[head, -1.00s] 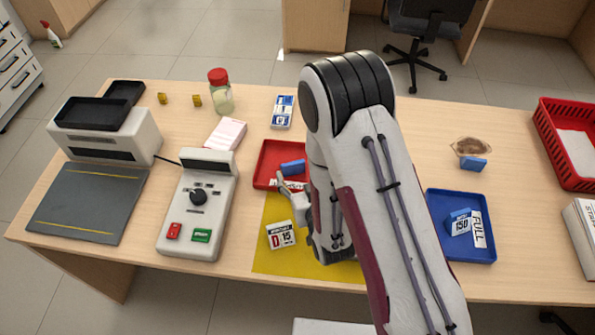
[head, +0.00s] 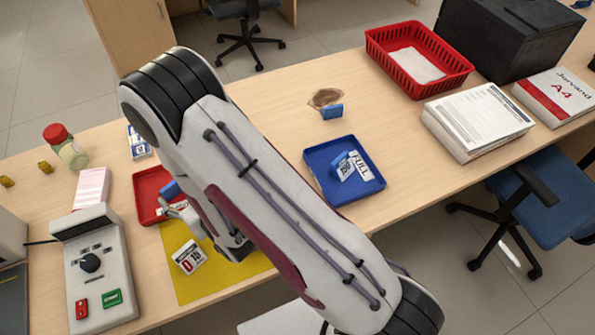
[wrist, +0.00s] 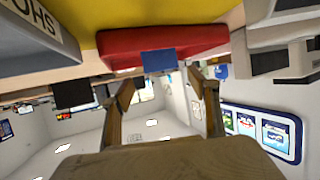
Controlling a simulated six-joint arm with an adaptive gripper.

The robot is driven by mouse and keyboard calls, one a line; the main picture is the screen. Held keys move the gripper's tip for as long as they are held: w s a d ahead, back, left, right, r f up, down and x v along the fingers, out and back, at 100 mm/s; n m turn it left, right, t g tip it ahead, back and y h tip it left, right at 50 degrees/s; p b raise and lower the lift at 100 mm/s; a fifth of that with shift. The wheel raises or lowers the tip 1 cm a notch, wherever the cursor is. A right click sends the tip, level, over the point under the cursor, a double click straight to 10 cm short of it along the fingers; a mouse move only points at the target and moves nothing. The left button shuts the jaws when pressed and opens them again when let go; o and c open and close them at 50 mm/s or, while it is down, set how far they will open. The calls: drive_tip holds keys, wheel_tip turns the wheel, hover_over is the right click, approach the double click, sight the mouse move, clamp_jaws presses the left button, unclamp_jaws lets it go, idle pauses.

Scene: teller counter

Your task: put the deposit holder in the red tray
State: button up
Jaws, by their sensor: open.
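The red tray (head: 146,199) lies left of my arm at the back edge of the yellow mat. A blue holder (head: 170,188) is in the tray, partly hidden by my arm, with a white card by it. My gripper (head: 177,209) is at the tray's near right side, partly hidden. In the wrist view, my open gripper (wrist: 162,92) has nothing between its fingers. The blue holder (wrist: 159,61) shows ahead of the fingertips, against the red tray (wrist: 200,40). I cannot tell whether the fingers touch it.
A white card marked D 15 (head: 189,257) is on the yellow mat (head: 208,283). A blue tray (head: 374,187) holds another blue holder and a FULL card. A third blue piece (head: 332,112) stands by a brown item. A button device (head: 100,265) is left.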

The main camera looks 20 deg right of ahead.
drive_tip(key=shift+w+d+r, duration=0.2)
drive_tip(key=shift+r, duration=0.2)
drive_tip(key=s+d+r+m+g+h, duration=0.1)
drive_tip(key=d+r+g, duration=0.1)
drive_tip(key=d+r, duration=0.55)
drive_tip(key=s+d+r+m+g+h, duration=0.15)
drive_tip(key=d+r, duration=0.25)
drive_tip(key=r, duration=0.6)
drive_tip(key=s+d+r+g, duration=0.1)
drive_tip(key=s+d+r, duration=0.2)
drive_tip(key=s, duration=0.5)
drive_tip(key=s+d+r+m+g+h, duration=0.1)
drive_tip(key=s+d+r, duration=0.3)
drive_tip(key=s, duration=0.4)
drive_tip(key=s+d+r+m+g+h, duration=0.1)
drive_tip(key=s+d+r, duration=0.2)
drive_tip(key=s, duration=0.5)
drive_tip(key=shift+s+d+r, duration=0.15)
drive_tip(key=shift+s+d, duration=0.25)
drive_tip(key=shift+d, duration=0.15)
